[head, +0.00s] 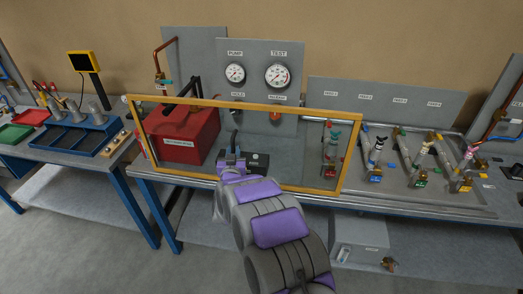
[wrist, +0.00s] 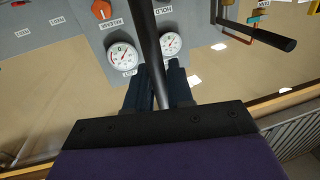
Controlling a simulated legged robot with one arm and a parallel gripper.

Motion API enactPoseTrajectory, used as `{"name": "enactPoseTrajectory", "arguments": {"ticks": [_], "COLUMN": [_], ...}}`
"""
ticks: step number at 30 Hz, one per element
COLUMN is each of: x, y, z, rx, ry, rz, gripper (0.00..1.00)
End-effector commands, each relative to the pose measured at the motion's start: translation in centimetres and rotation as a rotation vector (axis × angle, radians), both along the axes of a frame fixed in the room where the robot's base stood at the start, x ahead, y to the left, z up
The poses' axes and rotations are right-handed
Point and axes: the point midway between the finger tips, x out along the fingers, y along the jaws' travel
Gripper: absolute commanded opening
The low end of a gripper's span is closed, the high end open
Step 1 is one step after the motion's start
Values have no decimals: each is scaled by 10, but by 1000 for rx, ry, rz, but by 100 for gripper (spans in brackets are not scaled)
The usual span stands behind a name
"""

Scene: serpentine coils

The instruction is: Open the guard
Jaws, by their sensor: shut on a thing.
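The guard is a clear panel in a yellow frame (head: 250,104). It stands across the front of the bench, before the red box and the gauge panel. My gripper (head: 233,154) is at the guard's lower middle, shut on a dark bar (head: 234,134) that looks like the guard's handle. In the wrist view the dark bar (wrist: 146,35) runs between the two fingers of my gripper (wrist: 160,78). The guard's yellow frame (wrist: 288,101) crosses the lower part of that view. Where the bar joins the guard is hard to see.
Gauges (head: 277,75) are on the grey panel behind. Several valves and pipes (head: 420,160) stand at right. A blue-framed bench with trays (head: 75,138) is at left. The floor in front is clear.

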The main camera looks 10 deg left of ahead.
Motion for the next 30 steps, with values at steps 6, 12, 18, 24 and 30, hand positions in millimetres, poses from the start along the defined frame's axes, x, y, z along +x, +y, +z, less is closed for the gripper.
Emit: {"name": "enactPoseTrajectory", "arguments": {"ticks": [6,12,18,24,30], "x": [-3,-3,-4,-5,-5], "y": [53,75,101,122,125], "z": [6,7,7,6,6], "rx": [6,11,10,6,7], "ry": [-6,0,-1,-6,-8], "rz": [7,2,3,4,3], "gripper": [0,0,0,0,0]}}
